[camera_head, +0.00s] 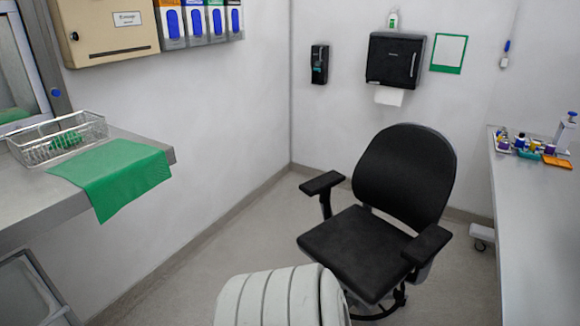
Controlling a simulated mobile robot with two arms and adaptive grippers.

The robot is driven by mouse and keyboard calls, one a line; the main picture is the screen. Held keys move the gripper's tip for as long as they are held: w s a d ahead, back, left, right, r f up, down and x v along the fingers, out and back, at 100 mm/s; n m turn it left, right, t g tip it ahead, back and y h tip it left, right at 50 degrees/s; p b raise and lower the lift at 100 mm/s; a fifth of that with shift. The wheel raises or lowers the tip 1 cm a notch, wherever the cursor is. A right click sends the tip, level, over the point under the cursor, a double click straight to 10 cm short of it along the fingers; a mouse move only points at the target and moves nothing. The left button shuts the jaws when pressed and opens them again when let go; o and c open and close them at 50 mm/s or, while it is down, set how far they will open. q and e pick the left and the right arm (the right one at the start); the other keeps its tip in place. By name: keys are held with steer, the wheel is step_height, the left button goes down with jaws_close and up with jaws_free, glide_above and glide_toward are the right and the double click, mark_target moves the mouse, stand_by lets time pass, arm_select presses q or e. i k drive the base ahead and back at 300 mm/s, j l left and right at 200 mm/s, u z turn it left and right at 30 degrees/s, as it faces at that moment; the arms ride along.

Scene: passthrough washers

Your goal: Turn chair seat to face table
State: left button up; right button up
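A black office chair stands on the floor right of centre. Its seat (356,251) is a flat black cushion, with the front edge toward the lower left of the picture. Its rounded backrest (405,175) rises behind the seat, toward the upper right. The left armrest (321,183) and the right armrest (427,245) stick out at the sides. The chair's base is only partly visible below the seat. A grey table (530,240) runs along the right wall, to the right of the chair. Neither of my grippers is in view.
A grey counter (25,205) on the left carries a wire basket (95,127) and a green cloth (115,180) hanging over its edge. Small bottles (520,142) stand on the right table. Open floor (235,235) lies between the left counter and the chair.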

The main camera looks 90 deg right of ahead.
mark_target(407, 172)
steer(key=z, duration=3.9)
